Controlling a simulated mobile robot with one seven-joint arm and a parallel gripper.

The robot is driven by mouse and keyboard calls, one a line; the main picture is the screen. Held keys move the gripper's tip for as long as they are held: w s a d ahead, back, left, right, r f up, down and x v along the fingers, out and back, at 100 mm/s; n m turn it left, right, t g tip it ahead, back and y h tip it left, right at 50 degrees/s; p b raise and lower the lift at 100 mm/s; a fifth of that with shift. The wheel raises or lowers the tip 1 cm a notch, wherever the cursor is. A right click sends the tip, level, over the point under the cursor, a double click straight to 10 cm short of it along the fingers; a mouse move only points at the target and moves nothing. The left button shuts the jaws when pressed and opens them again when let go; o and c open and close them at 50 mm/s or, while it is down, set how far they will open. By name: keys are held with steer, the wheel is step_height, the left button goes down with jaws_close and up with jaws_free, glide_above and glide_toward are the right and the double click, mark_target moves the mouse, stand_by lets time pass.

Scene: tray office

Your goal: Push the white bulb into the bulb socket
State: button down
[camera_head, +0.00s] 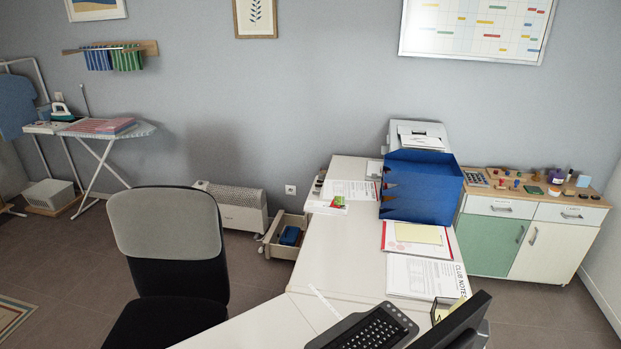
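I cannot make out the white bulb or the bulb socket in the head view. Several small items stand on the wooden top of a low cabinet (537,201) at the right, but they are too small to identify as bulb or socket. Among them are a dark keypad-like block (475,178), a purple item (556,176) and a green item (533,190). My gripper is not in view.
An L-shaped white desk (330,252) fills the middle, with a blue file tray (421,190), papers and a keyboard (366,330). An office chair (168,223) stands left of it. An open drawer (284,240) juts out beside the desk.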

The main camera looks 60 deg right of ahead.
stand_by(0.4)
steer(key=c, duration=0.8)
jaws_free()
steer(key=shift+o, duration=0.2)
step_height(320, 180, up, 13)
